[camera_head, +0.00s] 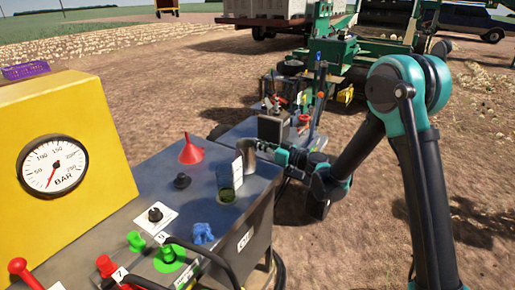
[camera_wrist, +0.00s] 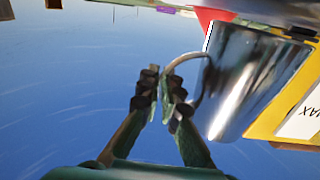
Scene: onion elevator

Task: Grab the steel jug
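The steel jug (camera_head: 247,161) stands on the grey-blue bench top at its right side, just behind a clear container with green contents. In the wrist view the shiny jug (camera_wrist: 248,80) fills the right side, with its curved handle pointing left. My gripper (camera_head: 283,158) is at the jug's right side. In the wrist view my gripper (camera_wrist: 160,80) has its dark fingertips drawn close together at the handle, with the handle's outer bend between them. The right finger hides part of the handle.
The clear container (camera_head: 228,184) stands close to the jug. A dark box (camera_head: 270,128) stands behind the jug. Open dirt ground lies right of the bench.

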